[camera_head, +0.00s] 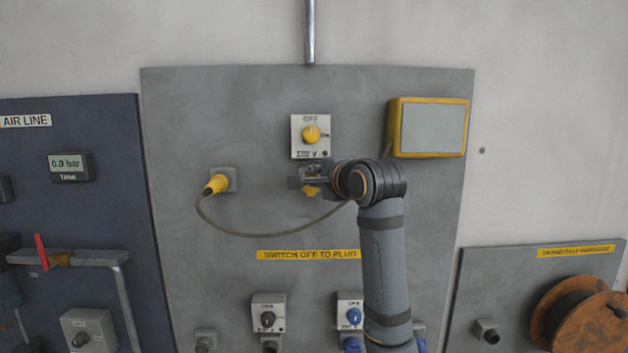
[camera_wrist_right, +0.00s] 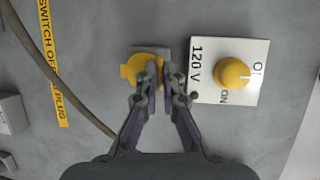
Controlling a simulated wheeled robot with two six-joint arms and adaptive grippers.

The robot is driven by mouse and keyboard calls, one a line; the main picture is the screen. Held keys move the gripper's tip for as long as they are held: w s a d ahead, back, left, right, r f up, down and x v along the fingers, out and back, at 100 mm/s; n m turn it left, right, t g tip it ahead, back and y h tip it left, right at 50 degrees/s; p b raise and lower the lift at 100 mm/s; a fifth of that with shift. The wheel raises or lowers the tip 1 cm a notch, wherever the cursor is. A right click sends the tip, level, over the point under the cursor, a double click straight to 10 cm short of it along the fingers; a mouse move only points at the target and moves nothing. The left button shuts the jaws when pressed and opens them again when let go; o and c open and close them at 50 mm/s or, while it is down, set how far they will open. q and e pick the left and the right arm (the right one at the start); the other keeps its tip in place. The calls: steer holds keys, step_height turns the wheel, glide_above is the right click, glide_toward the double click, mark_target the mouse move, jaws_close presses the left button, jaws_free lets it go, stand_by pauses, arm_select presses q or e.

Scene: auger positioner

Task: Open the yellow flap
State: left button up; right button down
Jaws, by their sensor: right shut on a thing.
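The yellow flap (camera_wrist_right: 143,68) is a round yellow cover with a small tab, on a grey socket beside the 120 V switch plate in the right wrist view. In the head view only a bit of the flap (camera_head: 311,191) shows, below the switch and partly behind my gripper. My right gripper (camera_wrist_right: 161,72) is at the flap's edge nearest the switch, with its fingers close together and shut on it. The right gripper (camera_head: 312,180) also shows in the head view, coming in from the right. The fingers hide part of the flap. My left gripper is not in view.
A yellow rotary knob (camera_head: 311,134) sits just above on the switch plate. A yellow plug (camera_head: 216,184) stands in a socket to the left; its cable (camera_head: 245,234) loops below my gripper. A yellow-framed box (camera_head: 430,128) is at upper right.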

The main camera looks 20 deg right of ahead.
steer(key=shift+s+a+f+n+t+y+b, duration=0.1)
steer(key=shift+s+f+n+t+y+b, duration=0.7)
steer(key=shift+b, duration=2.15)
steer(key=shift+s+a+f+n+t+y+b, duration=0.2)
steer(key=shift+f+n+t+b, duration=0.65)
steer(key=shift+t+b, duration=1.65)
steer(key=shift+s+a+f+n+t+y+b, duration=0.1)
steer(key=shift+s+f+n+t+y+b, duration=0.5)
steer(key=shift+b, duration=2.85)
steer(key=shift+w+f+n, duration=0.1)
steer(key=shift+w+n, duration=0.15)
steer(key=shift+n, duration=0.1)
steer(key=c, duration=1.5)
jaws_free()
steer(key=v, duration=1.2)
steer(key=shift+f, duration=0.2)
